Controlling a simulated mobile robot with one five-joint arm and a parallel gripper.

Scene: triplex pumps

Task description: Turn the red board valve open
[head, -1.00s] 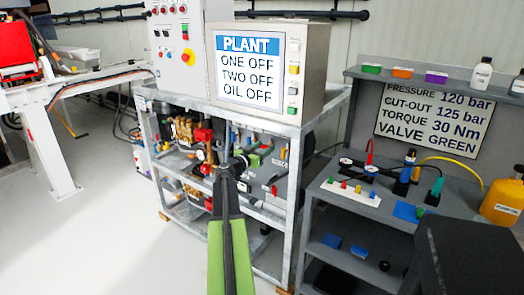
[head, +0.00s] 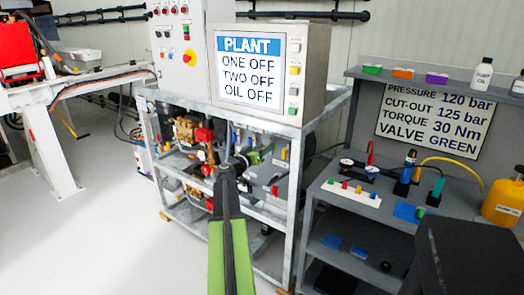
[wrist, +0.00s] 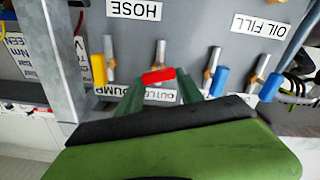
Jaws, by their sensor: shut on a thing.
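The red board valve's handle (wrist: 158,76) shows in the wrist view as a short red bar in front of a brass fitting on the grey board (wrist: 200,35). My gripper (wrist: 157,87) has its dark green fingers to either side of the red handle and is shut on it. The red handle lies roughly across the picture, and its ends are partly hidden by the fingers. In the head view my gripper (head: 232,166) reaches into the pump frame, and my arm hides the valve there.
A yellow handle (wrist: 99,70) stands left of the red one; blue handles (wrist: 219,82) (wrist: 270,87) stand to the right. A metal frame post (wrist: 62,50) rises at the left. The plant screen (head: 249,69) reads ONE OFF, TWO OFF, OIL OFF. A grey bench (head: 375,190) stands right.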

